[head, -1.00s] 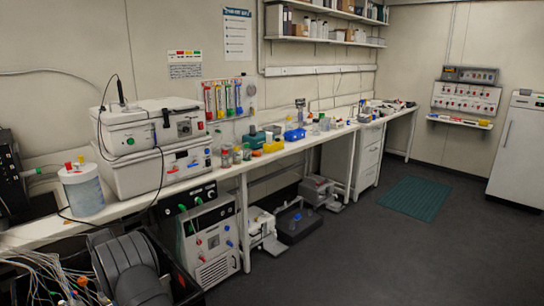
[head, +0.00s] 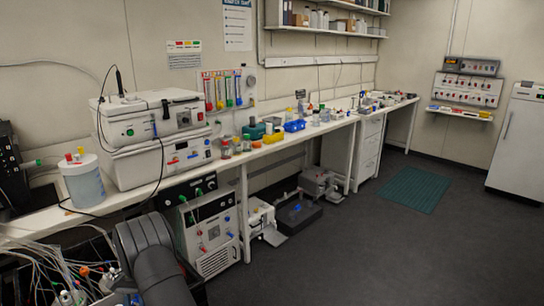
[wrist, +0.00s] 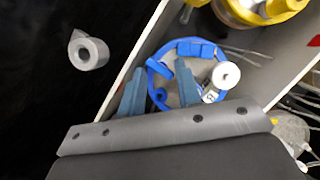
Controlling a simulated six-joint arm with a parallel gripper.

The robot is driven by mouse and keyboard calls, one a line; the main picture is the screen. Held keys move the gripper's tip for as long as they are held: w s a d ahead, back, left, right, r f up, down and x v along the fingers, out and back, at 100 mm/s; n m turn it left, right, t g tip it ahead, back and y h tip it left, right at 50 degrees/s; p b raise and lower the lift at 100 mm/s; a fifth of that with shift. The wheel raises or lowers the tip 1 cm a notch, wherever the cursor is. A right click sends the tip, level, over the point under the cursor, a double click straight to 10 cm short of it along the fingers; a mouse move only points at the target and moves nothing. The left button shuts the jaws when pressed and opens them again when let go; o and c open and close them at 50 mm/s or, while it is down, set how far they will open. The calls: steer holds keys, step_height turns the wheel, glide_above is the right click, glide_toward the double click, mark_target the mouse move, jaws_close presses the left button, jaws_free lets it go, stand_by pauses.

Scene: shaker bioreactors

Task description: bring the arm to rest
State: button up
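My gripper (wrist: 161,70) shows in the wrist view with its two blue-grey fingers apart and nothing between them that I can see held. In the head view only my dark arm links show, at the lower left; the gripper itself is not visible there.
A silver tape roll (wrist: 89,53) lies on the dark surface outside the container. A yellow-rimmed item (wrist: 268,12) is at the container's far end. The long white bench (head: 225,165) carries instruments and a white vessel (head: 84,184). The dark floor (head: 330,260) at right is clear.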

steer(key=m, duration=0.2)
steer(key=m+y, duration=0.1)
steer(key=m, duration=0.1)
steer(key=m+y, duration=0.1)
steer(key=m, duration=0.1)
steer(key=shift+d+t, duration=0.25)
steer(key=shift+t, duration=0.05)
steer(key=shift+o, duration=0.3)
step_height(320, 180, up, 16)
steer(key=s+n+t+h, duration=0.15)
steer(key=n+t, duration=0.25)
steer(key=n, duration=0.6)
step_height(320, 180, down, 17)
steer(key=shift+w+a+r, duration=0.1)
steer(key=shift+a, duration=0.05)
jaws_close()
